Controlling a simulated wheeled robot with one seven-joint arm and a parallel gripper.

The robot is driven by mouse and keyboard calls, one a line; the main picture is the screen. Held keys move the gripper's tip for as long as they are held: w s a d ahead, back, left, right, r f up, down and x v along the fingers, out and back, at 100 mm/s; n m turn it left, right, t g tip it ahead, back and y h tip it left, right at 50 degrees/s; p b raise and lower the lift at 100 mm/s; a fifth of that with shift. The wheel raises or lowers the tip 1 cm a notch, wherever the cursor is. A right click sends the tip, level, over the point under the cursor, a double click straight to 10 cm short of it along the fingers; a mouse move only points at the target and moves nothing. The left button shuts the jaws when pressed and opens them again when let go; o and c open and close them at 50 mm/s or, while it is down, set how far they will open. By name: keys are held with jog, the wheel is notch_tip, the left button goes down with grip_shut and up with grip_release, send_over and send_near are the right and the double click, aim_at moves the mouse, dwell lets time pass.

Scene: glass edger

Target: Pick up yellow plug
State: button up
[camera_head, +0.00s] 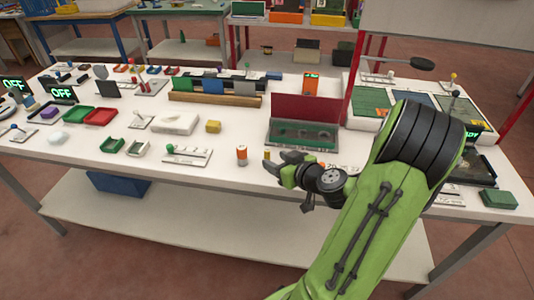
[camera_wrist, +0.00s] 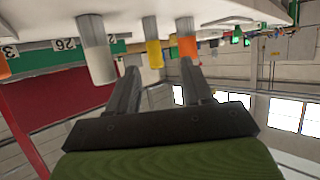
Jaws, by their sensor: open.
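The yellow plug (camera_head: 266,155) is a small upright cylinder on the white table, just beyond the fingertips of my gripper (camera_head: 274,160) in the head view. In the wrist view, which shows the table at the top, the yellow plug (camera_wrist: 153,50) hangs down in the picture between my two fingers. My gripper (camera_wrist: 158,72) is open and empty, with a finger to each side of the plug's line. I cannot tell whether the fingertips reach around it.
An orange-and-white cylinder (camera_head: 241,155) stands left of the plug; it also shows in the wrist view (camera_wrist: 187,45). A grey-white cylinder (camera_wrist: 96,50) is on the other side there. A case with a raised red lid (camera_head: 306,108) stands behind. A white lever panel (camera_head: 188,155) lies left.

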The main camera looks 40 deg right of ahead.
aim_at(269, 155)
jog(key=x, duration=0.5)
jog(key=shift+w+d, duration=0.1)
jog(key=shift+d, duration=0.35)
grip_shut()
